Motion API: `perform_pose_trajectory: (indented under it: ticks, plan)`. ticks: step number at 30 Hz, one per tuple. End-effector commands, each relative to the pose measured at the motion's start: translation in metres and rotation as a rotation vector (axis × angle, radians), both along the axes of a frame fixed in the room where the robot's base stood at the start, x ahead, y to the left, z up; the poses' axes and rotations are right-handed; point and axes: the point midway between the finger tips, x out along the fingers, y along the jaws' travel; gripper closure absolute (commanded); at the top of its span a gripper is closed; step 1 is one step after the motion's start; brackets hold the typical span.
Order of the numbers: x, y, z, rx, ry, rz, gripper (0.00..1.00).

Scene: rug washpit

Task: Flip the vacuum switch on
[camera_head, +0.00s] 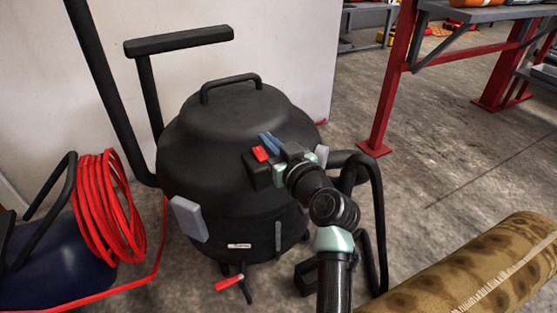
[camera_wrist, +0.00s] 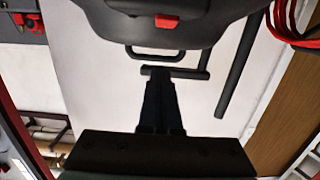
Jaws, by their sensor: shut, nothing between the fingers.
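The vacuum (camera_head: 235,125) is a large black drum with a domed lid and a top handle. A red rocker switch (camera_head: 261,154) sits on a small black box (camera_head: 262,176) on its front right side. My gripper (camera_head: 268,141) is in front of the vacuum's right side, its fingers showing just above and right of the red switch. In the wrist view the picture is inverted; the red switch (camera_wrist: 167,21) is at the top, beyond and apart from my dark, shut, empty fingers (camera_wrist: 159,82). I cannot tell the switch's position.
A coiled red hose (camera_head: 108,205) hangs over a dark blue body (camera_head: 55,260) at the left. A black hose (camera_head: 375,200) loops at the vacuum's right. A rolled patterned rug (camera_head: 480,270) lies lower right. A red-legged bench (camera_head: 395,90) stands behind; bare concrete floor lies between.

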Motion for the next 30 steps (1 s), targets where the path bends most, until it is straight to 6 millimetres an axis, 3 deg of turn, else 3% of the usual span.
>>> perform_pose_trajectory:
  ticks: [4,6,12,30]
  plan:
    - [0.026,0.012,-0.007,-0.002,-0.001,0.002,1.00]
    - [0.025,0.011,-0.022,0.001,0.001,0.000,1.00]
    - [0.027,0.012,-0.039,0.001,0.000,0.000,1.00]
    - [0.028,0.012,-0.039,-0.006,0.016,0.001,1.00]
